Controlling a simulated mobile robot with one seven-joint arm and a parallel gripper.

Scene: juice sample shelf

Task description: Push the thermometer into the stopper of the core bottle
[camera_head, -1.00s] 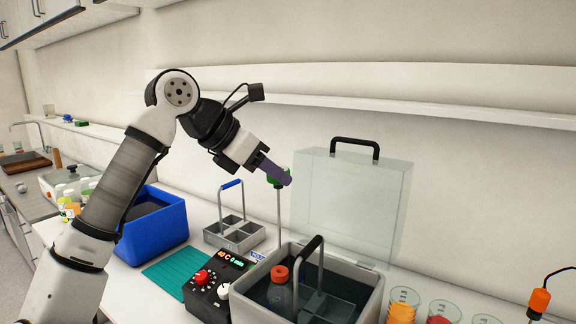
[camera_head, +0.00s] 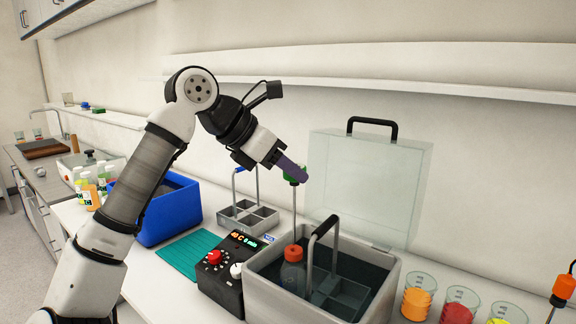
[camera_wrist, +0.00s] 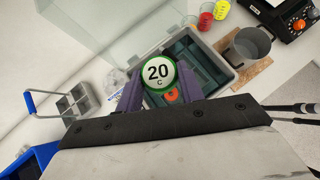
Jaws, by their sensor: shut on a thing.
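My gripper (camera_head: 292,171), with purple fingers, is shut on the thermometer's green head (camera_head: 299,176). In the wrist view this round head (camera_wrist: 159,72), marked "20 C", sits between the fingers. The thin stem (camera_head: 294,212) hangs about upright below. The core bottle (camera_head: 292,276) stands in the open grey bath box, its orange-red stopper (camera_head: 293,252) under the stem. The stem's lower end appears close to the stopper; I cannot tell whether they touch. In the wrist view the stopper (camera_wrist: 172,96) shows just below the head, partly hidden.
The grey bath box (camera_head: 262,284) has a raised handle (camera_head: 325,227) right of the bottle. A clear lid (camera_head: 370,185) stands behind. A control unit (camera_head: 222,278), grey carrier (camera_head: 240,223) and blue bin (camera_head: 170,218) are left. Cups of coloured juice (camera_head: 418,300) stand right.

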